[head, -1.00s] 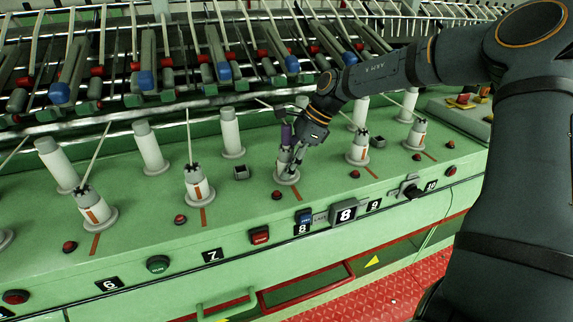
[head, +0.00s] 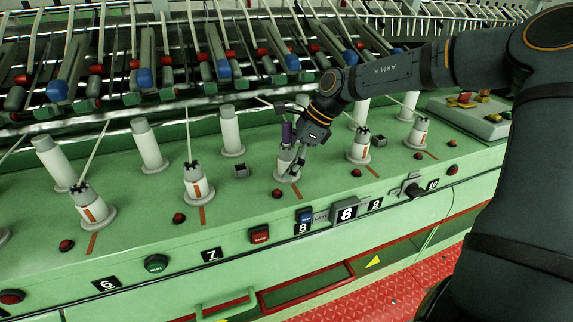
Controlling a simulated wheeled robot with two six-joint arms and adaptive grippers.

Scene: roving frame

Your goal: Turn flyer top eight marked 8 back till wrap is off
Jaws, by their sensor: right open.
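Flyer top eight (head: 284,163) is a pale cylinder on a round base, standing behind the small 8 label (head: 302,228) on the green deck. A purple piece (head: 287,132) shows above it. My right gripper (head: 290,170) is open, with its fingers at the front and right side of the flyer top. I cannot tell whether they touch it. The fingers hide part of the top, and the wrap cannot be made out. My left gripper is not in view.
Neighbouring flyer tops stand on the left (head: 197,182) and right (head: 359,146). Pale cylinders and a rail stand behind.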

